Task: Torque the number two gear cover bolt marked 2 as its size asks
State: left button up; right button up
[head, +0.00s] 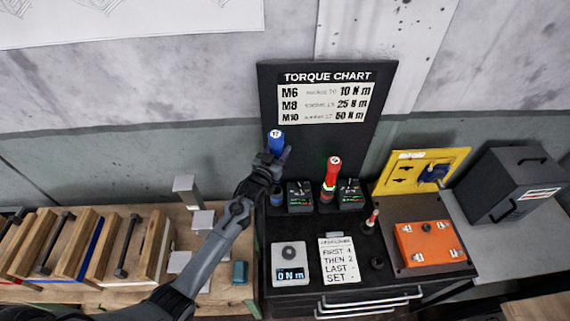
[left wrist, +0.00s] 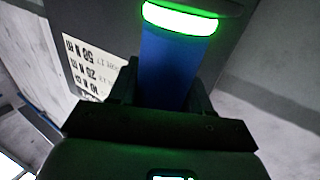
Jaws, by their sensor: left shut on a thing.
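My left gripper (head: 274,160) is shut on a blue torque driver (head: 276,141), in front of the torque chart board. In the left wrist view the blue driver (left wrist: 175,65) stands between the fingers, with a lit green ring. A red driver (head: 333,168) stands upright at the station to its right, with a green glow low on it. The orange gear cover (head: 422,252) lies on a dark plate at the right, with small marked bolts near its corners; the marks are too small to read surely. My right gripper is not in view.
The torque chart (head: 325,104) reads M6 10, M8 25, M10 50 N m. Below are two dark setting units (head: 300,197), a tester (head: 290,264) reading 0 N m, and an instruction card (head: 341,262). A yellow panel (head: 410,172) and dark case (head: 515,182) stand right; wooden racks (head: 105,245) stand left.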

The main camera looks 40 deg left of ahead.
pick_arm(q)
jog(key=shift+w+a+r, duration=0.45)
jog(key=shift+a+r, duration=0.1)
jog(key=shift+a, duration=0.25)
notch_tip(320, 180, down, 16)
jog(key=b, duration=1.2)
jog(key=shift+f, duration=0.2)
jog(key=shift+f+b, duration=0.3)
jog(key=shift+b, duration=0.1)
dwell(0.4)
